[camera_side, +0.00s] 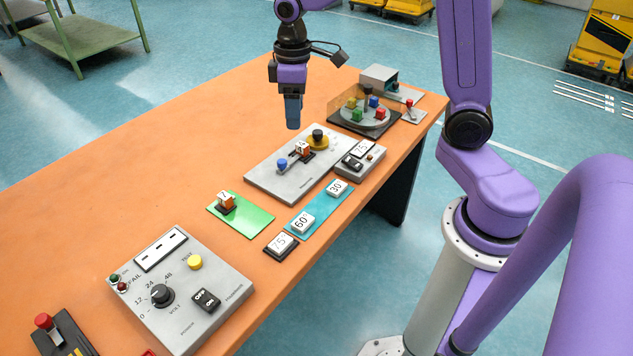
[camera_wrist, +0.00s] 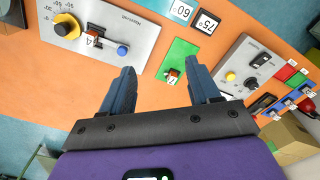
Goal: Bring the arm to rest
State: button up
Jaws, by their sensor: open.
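My gripper (camera_side: 293,126) hangs above the orange table (camera_side: 160,150), pointing down, behind the grey gate panel (camera_side: 262,180) in the side view. In the wrist view its two blue fingers (camera_wrist: 161,82) are spread apart with nothing between them. The grey panel carries a blue knob (camera_side: 282,163), an orange numbered block (camera_side: 302,148) and a black knob on a yellow dial (camera_side: 318,138). It also shows at the upper left of the wrist view (camera_wrist: 133,32). The gripper is apart from all of these.
A green mat (camera_side: 253,219) holds another orange block (camera_side: 226,201). A teal strip (camera_side: 318,211) bears number tiles, with tile 75 (camera_side: 281,245) beside it. A power panel (camera_side: 215,270) stands in front, a turntable with coloured cubes (camera_side: 366,113) behind.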

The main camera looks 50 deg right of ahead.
jog(key=s+a+n, duration=0.3)
jog(key=s+n, duration=0.2)
jog(key=s, duration=2)
jog(key=shift+s+f+n, duration=0.3)
jog(key=shift+f, duration=0.15)
